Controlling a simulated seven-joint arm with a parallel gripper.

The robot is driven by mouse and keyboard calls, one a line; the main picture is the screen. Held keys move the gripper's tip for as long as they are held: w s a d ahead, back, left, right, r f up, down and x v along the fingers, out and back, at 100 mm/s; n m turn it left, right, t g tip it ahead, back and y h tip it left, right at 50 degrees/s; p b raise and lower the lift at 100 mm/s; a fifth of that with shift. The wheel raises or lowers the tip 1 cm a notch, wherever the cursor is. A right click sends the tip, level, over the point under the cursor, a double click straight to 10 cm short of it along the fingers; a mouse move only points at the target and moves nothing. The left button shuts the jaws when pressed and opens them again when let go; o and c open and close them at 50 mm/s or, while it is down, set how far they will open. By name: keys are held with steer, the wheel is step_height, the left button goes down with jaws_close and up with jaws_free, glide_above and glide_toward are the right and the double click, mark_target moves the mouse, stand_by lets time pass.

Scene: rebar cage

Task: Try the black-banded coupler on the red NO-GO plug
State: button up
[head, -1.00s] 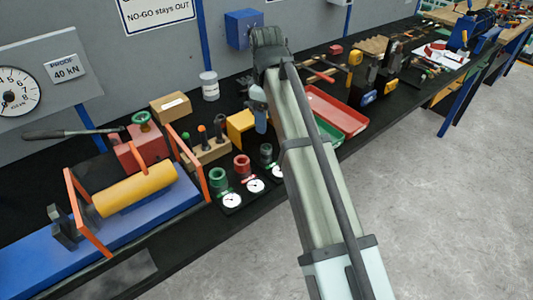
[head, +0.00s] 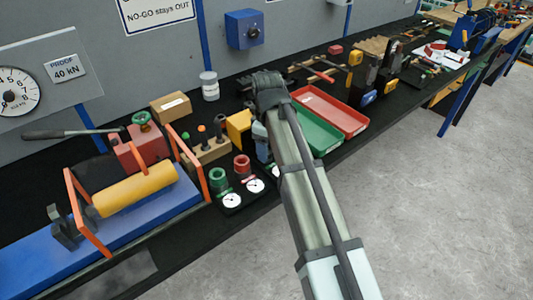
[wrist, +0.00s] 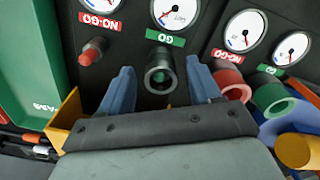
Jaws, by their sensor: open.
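The dark coupler (wrist: 160,78), which I take as the black-banded one, stands by the green GO label in the wrist view. Something green shows inside its bore. The red NO-GO plug (wrist: 92,52) is bare, to its left, below the red NO-GO label. My gripper (wrist: 158,72) is open, with one blue finger on each side of the coupler; I cannot tell whether they touch it. In the head view, blue finger parts (head: 261,148) show beside my arm, which hides the coupler and both plugs.
A red coupler (wrist: 232,86) and a green coupler (wrist: 271,97) stand close to the right finger. A yellow block (head: 239,124) is near my gripper. A green tray (head: 318,138) and a red tray (head: 335,112) lie right of my arm.

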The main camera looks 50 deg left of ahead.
steer(key=shift+f, duration=1.35)
steer(key=shift+c, duration=0.4)
jaws_close()
steer(key=shift+r, duration=0.15)
step_height(320, 180, up, 9)
steer(key=shift+w+r, duration=0.1)
steer(key=shift+w, duration=0.05)
steer(key=w+r, duration=0.2)
steer(key=w, duration=0.6)
steer(key=shift+r+n, duration=0.25)
steer(key=shift+n, duration=0.15)
